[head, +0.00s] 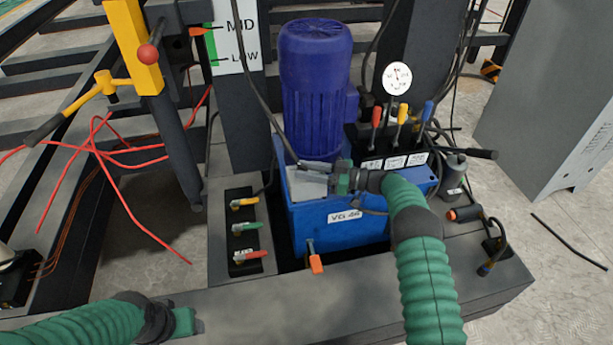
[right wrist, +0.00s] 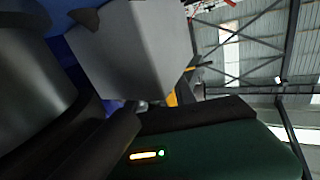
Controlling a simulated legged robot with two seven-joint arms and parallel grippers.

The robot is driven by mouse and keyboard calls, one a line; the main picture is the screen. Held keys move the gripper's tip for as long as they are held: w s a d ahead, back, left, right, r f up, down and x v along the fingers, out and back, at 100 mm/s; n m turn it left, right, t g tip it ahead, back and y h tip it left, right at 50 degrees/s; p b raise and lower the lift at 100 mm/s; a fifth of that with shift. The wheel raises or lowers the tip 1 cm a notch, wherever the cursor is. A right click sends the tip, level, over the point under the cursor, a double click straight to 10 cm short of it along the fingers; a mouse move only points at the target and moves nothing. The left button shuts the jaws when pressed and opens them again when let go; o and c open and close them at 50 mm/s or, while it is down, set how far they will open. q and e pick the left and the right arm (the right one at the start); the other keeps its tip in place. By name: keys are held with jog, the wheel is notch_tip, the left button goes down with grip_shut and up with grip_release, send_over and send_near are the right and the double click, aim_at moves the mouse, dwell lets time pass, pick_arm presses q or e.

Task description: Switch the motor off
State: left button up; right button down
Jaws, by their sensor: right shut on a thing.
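The blue ribbed motor (head: 315,85) stands upright on a blue tank labelled VG 46 (head: 335,222). A light grey box (head: 305,178) sits on the tank in front of the motor; it also fills the upper middle of the right wrist view (right wrist: 140,50). My right gripper (head: 318,172) reaches in from the right at this box. It is shut on a small metal switch (right wrist: 142,105) at the box's edge, mostly hidden by the fingers. My left gripper (head: 190,321) is low at the left, away from the motor; its fingers do not show clearly.
Levers with red, yellow and blue knobs (head: 401,115) and a round gauge (head: 397,78) stand right of the motor. Yellow, green and red valve handles (head: 247,228) are left of the tank. A black hose crosses before the motor. A dark beam (head: 260,310) runs along the front.

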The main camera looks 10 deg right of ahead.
dwell(0.4)
jog(key=c, duration=1.1)
grip_release()
jog(key=shift+o, duration=0.2)
jog(key=p+v, duration=0.4)
jog(key=v, duration=1.3)
jog(key=shift+w+f, duration=0.15)
jog(key=shift+w, duration=0.05)
